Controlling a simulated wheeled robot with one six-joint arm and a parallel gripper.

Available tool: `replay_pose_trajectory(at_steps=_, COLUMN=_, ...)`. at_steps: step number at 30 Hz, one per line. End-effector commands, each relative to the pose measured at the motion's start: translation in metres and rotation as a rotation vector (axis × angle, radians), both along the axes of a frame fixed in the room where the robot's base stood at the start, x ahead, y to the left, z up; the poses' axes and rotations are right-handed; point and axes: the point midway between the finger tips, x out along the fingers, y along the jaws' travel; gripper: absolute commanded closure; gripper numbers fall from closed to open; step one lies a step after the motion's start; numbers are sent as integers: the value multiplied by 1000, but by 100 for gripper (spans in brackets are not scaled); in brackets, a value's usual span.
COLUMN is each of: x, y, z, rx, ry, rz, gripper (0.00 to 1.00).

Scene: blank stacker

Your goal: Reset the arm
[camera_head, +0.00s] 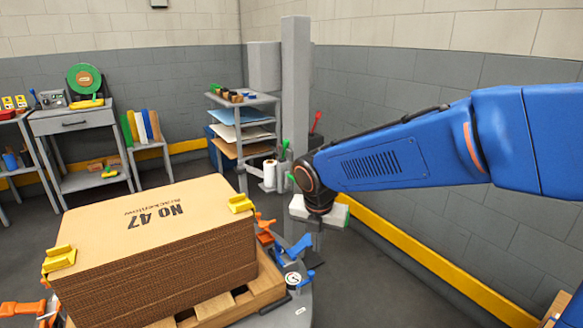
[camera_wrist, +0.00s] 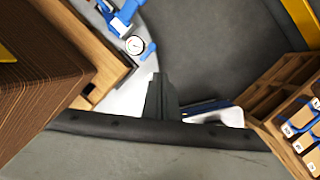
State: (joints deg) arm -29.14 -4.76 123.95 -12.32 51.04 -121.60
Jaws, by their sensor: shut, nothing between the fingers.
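My blue arm reaches in from the right in the head view. My gripper (camera_head: 317,238) points down to the right of the cardboard stack, apart from it. In the wrist view my gripper (camera_wrist: 160,80) shows as dark fingers close together with nothing between them. Below the fingers are the grey floor and the edge of a light round table. The stack of cardboard blanks (camera_head: 150,225), marked "NO 47", sits on a wooden pallet (camera_head: 262,285).
Yellow clips (camera_head: 60,258) sit on the stack's corners. Blue clamps with a round gauge (camera_head: 293,279) stand beside the pallet. A wooden compartment box (camera_wrist: 275,95) is at the right in the wrist view. A shelf rack (camera_head: 243,135) stands behind. Open floor lies right of the table.

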Motion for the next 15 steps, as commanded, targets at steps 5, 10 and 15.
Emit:
replay_pose_trajectory(at_steps=5, x=-25, y=-46, z=20, rx=109, ry=-38, rz=-360, gripper=100)
replay_pose_trajectory(at_steps=10, x=-56, y=-88, z=34, rx=231, ry=-71, rz=-758, gripper=100)
replay_pose_trajectory(at_steps=15, x=-91, y=-124, z=42, rx=357, ry=-98, rz=-1153, gripper=100)
